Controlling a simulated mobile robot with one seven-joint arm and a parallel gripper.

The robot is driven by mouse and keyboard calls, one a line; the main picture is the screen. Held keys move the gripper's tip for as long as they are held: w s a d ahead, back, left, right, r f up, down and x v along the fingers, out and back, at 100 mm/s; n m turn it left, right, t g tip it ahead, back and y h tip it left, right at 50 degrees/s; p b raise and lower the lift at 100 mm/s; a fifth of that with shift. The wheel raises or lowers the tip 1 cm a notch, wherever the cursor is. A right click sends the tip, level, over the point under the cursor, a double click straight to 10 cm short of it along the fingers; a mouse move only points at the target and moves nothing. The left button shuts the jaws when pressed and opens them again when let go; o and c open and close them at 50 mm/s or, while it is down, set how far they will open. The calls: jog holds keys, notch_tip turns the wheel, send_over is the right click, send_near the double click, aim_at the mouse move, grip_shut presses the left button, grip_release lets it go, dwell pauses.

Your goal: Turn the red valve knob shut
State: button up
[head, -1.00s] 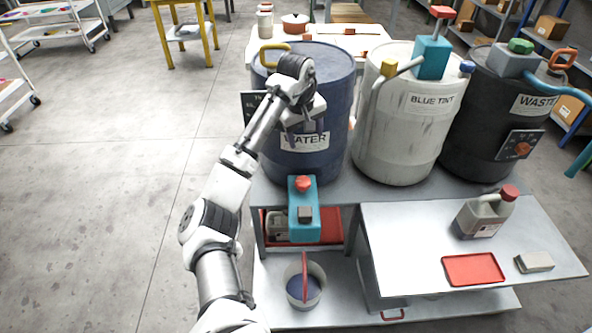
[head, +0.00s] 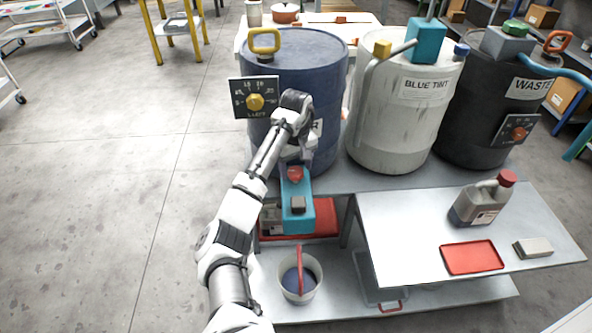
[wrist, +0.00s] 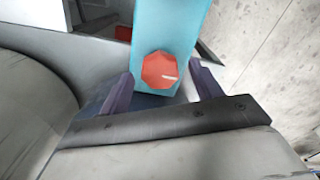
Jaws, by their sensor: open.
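The red valve knob (head: 295,174) sits on the upper part of a teal valve block (head: 298,220) at the front of the blue WATER drum. In the wrist view the knob (wrist: 160,68) is octagonal with a small pale mark on one side. My gripper (head: 296,160) is right at the knob in the head view, partly hidden by my own wrist. In the wrist view my gripper (wrist: 161,76) is open, with one dark purple finger on each side of the knob. Gaps show between the fingers and the knob.
A white bucket (head: 300,290) stands below the valve block. The WATER drum (head: 295,70) with a yellow-knobbed dial (head: 255,102) rises behind. The BLUE TINT drum (head: 400,130) and WASTE drum (head: 490,120) stand to the right. A side table (head: 400,230) holds a jug and red tray.

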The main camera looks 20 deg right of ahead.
jog(key=shift+f, duration=0.45)
jog(key=c, duration=1)
jog(key=shift+o, duration=0.2)
